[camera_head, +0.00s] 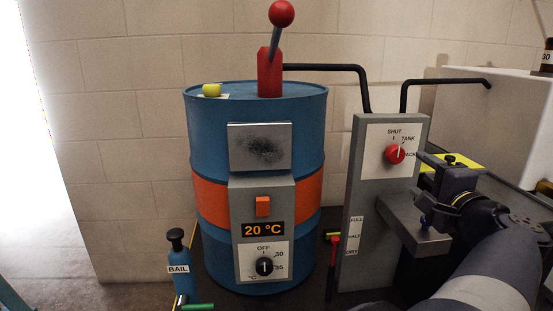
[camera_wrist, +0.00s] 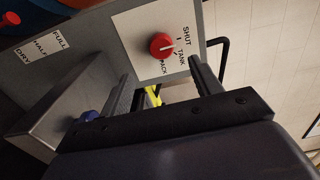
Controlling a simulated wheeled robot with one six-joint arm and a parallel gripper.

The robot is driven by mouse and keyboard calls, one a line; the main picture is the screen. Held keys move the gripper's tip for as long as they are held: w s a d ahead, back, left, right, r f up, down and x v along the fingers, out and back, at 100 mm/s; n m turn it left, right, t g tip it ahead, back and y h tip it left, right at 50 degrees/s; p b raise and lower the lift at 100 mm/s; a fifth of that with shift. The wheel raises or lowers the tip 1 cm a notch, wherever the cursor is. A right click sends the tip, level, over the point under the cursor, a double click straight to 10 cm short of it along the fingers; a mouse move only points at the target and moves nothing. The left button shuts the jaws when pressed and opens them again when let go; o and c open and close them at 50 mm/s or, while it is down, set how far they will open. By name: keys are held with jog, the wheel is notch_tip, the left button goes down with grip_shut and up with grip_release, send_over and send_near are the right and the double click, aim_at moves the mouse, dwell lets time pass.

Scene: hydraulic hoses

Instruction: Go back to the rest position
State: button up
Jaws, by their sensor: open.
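My gripper (camera_head: 423,177) is at the right in the head view, in front of the grey panel (camera_head: 352,255). Its two fingers are apart and empty in the wrist view (camera_wrist: 163,84). The red selector knob (camera_head: 395,154) sits on a white plate marked SHUT, TANK and PACK. It also shows beyond the fingers in the wrist view (camera_wrist: 162,46), clear of them. Its white pointer appears turned toward TANK.
A grey ledge (camera_head: 408,232) with a blue knob (camera_wrist: 88,116) juts out near my gripper. A blue drum (camera_head: 255,115) with a red lever (camera_head: 270,70) stands left. Black pipes (camera_head: 335,68) run above the panel. A yellow-topped item (camera_head: 466,160) is behind the gripper.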

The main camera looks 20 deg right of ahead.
aim_at(396, 157)
jog(key=b+x, duration=0.1)
jog(key=x, duration=0.8)
jog(key=shift+w+f, duration=0.15)
jog(key=shift+w, duration=0.05)
jog(key=shift+w+d, duration=0.15)
jog(key=shift+w, duration=0.3)
jog(key=shift+s+b, duration=0.15)
jog(key=shift+b, duration=0.15)
